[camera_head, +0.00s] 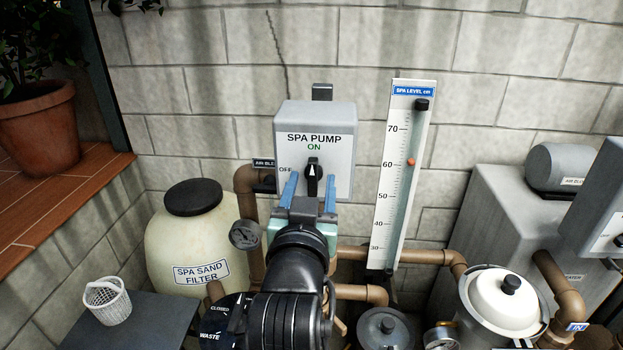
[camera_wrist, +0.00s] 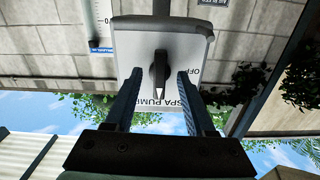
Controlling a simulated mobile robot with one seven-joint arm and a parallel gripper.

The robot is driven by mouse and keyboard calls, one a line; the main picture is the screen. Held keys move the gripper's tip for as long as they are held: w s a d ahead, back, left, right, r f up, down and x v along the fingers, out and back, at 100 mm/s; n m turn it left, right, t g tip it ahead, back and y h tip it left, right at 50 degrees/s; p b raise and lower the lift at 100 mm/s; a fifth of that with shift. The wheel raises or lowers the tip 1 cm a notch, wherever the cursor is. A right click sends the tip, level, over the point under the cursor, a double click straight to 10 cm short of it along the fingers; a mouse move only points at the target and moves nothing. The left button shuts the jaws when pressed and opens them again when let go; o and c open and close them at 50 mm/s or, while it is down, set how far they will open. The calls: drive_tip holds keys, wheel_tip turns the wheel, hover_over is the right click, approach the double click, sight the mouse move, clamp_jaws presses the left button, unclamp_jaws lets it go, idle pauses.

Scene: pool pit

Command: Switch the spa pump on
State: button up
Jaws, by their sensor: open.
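The spa pump switch box (camera_head: 340,120) is a light grey box on the block wall, marked SPA PUMP, with a green ON at the top and OFF at the left. Its black knob (camera_head: 312,180) has a white pointer turned up toward ON. In the wrist view, which is upside down, the knob (camera_wrist: 159,75) has its white tip toward the SPA PUMP lettering. My gripper (camera_head: 310,190) is open in front of the box. Its blue fingers stand on either side of the knob, with gaps on both sides in the wrist view (camera_wrist: 157,85).
A spa level gauge (camera_head: 411,170) stands just right of the box. A sand filter (camera_head: 186,235) and brown pipes (camera_head: 247,185) are at left. A white-lidded pot (camera_head: 500,300) and grey heater housing (camera_head: 475,225) are at right. A potted plant (camera_head: 38,125) stands on the ledge.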

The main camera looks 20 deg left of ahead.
drive_tip(key=v, duration=0.7)
drive_tip(key=shift+p, duration=0.3)
drive_tip(key=shift+r, duration=0.1)
drive_tip(key=s+d+r+m+t+h+b, duration=0.1)
drive_tip(key=s+d+r+t, duration=0.2)
drive_tip(key=d+r, duration=0.2)
drive_tip(key=s+d+r+t+h+b, duration=0.2)
drive_tip(key=d+r, duration=0.3)
drive_tip(key=r, duration=0.7)
drive_tip(key=s+d+r+m+t+h+b, duration=0.1)
drive_tip(key=s+d+r+t, duration=0.3)
drive_tip(key=r, duration=0.5)
drive_tip(key=shift+s+d+m+t+h+b, duration=0.3)
drive_tip(key=shift+s+d+t+h+b, duration=0.15)
drive_tip(key=shift+d, duration=0.3)
